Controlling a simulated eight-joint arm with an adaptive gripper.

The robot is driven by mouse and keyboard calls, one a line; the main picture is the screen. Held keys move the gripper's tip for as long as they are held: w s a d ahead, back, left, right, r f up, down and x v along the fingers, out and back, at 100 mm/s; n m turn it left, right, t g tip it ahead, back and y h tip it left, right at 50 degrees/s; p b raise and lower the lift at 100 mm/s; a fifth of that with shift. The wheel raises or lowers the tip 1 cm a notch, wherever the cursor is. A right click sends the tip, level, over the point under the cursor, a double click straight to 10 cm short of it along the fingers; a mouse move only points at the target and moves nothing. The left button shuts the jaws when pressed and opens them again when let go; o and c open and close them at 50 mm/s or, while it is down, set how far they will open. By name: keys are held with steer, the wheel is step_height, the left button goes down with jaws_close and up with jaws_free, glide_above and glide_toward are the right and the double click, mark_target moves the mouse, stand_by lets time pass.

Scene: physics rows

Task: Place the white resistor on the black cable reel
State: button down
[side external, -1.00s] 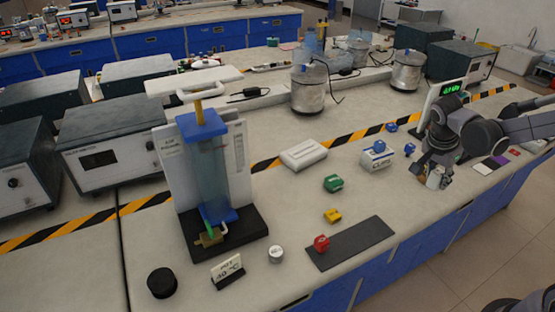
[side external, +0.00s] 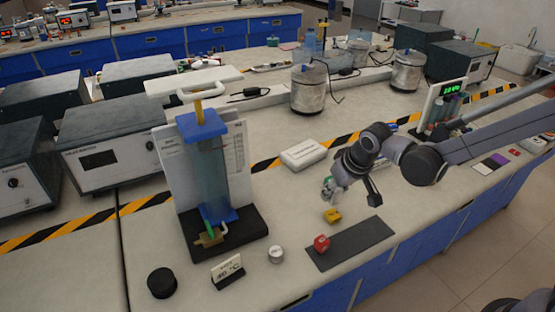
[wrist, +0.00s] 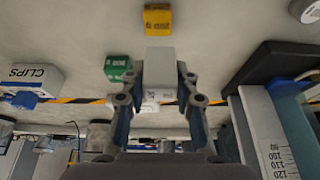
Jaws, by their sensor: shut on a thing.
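My gripper (side external: 329,189) hangs over the middle of the bench, tilted, left of the arm's bulk. In the wrist view my gripper (wrist: 162,84) is shut on a pale white block, the white resistor (wrist: 160,62), held between both fingertips. In the side view the resistor is small and hard to make out among the fingers. The black cable reel (side external: 162,283) is a short black cylinder standing at the bench's front left, apart from the gripper. The reel is not visible in the wrist view.
A tall blue-topped apparatus (side external: 205,150) on a black base stands between gripper and reel. A green block (wrist: 118,68) shows in the wrist view.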

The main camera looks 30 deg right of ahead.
steer(key=w+a+r, duration=0.1)
steer(key=a+r, duration=0.2)
steer(key=a, duration=0.8)
steer(key=w+a+r, duration=0.1)
steer(key=a+r, duration=0.1)
steer(key=a, duration=0.9)
steer(key=w+a+r, duration=0.2)
steer(key=a+r, duration=0.1)
steer(key=a, duration=0.8)
glide_above(159, 273)
steer(key=s+d, duration=0.1)
steer(key=f, duration=0.6)
steer(key=shift+s+f, duration=0.2)
steer(key=shift+s+a+f, duration=0.2)
steer(key=shift+a+f, duration=0.3)
steer(key=shift+a, duration=0.05)
steer(key=shift+f, duration=1.85)
steer(key=shift+f, duration=0.1)
steer(key=c, duration=1)
jaws_free()
